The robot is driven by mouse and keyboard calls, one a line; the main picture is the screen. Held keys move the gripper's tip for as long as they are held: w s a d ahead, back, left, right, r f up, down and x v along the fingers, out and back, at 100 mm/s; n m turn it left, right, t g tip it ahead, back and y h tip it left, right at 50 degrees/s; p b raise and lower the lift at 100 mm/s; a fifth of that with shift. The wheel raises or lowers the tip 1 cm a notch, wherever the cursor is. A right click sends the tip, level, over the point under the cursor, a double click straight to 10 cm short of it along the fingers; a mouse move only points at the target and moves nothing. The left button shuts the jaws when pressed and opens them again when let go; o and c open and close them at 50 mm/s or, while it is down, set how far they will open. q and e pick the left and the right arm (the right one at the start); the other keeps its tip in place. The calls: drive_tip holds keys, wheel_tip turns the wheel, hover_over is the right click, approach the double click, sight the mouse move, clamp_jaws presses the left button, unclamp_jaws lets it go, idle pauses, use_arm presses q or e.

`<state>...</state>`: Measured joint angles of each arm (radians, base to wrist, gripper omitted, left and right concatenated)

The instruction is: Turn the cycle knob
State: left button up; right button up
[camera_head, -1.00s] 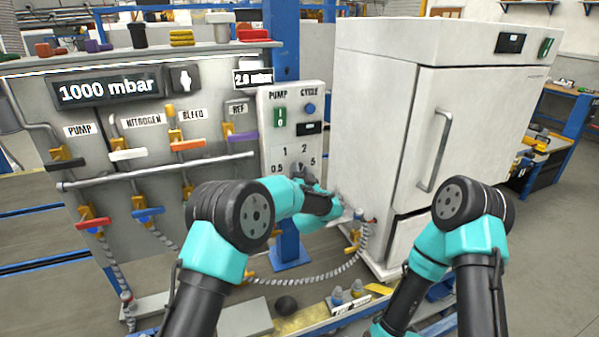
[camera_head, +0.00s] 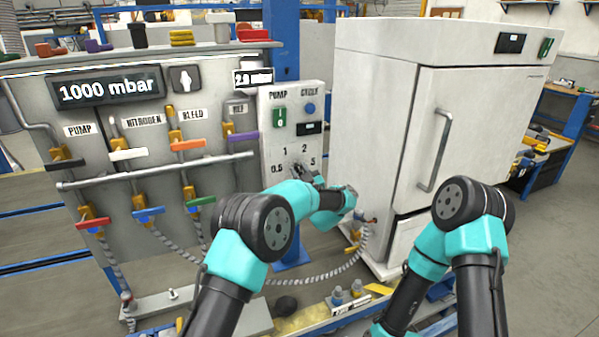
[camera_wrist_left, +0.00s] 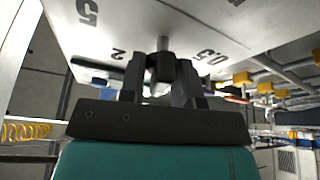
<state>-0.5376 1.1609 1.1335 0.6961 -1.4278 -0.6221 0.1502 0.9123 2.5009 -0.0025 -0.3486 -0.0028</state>
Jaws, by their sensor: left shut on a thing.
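The cycle knob (camera_wrist_left: 162,58) is a small dark knob on the white control panel (camera_head: 272,148), below the CYCLE label and among the numbers 0.5, 1, 2 and 5. My left gripper (camera_wrist_left: 160,82) has its two fingers on either side of the knob and is shut on it. In the head view the knob (camera_head: 297,168) is partly hidden by my left gripper (camera_head: 300,177), and its pointing direction cannot be read. My right arm shows at the right of the head view, but its gripper is not visible.
Left of the panel stands a valve board (camera_head: 165,195) with coloured handles and a horizontal rail (camera_head: 160,172). A white oven-like cabinet (camera_head: 385,130) stands close on the right. A grey hose (camera_head: 330,275) hangs below the panel.

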use_arm(q)
drive_tip(key=shift+n+g+y, duration=0.6)
drive_tip(key=shift+n+y, duration=0.1)
drive_tip(key=shift+n, duration=1.1)
drive_tip(key=o, duration=0.6)
drive_tip(key=shift+s, duration=0.1)
drive_tip(key=v, duration=1.7)
drive_tip(key=shift+s+d, duration=0.1)
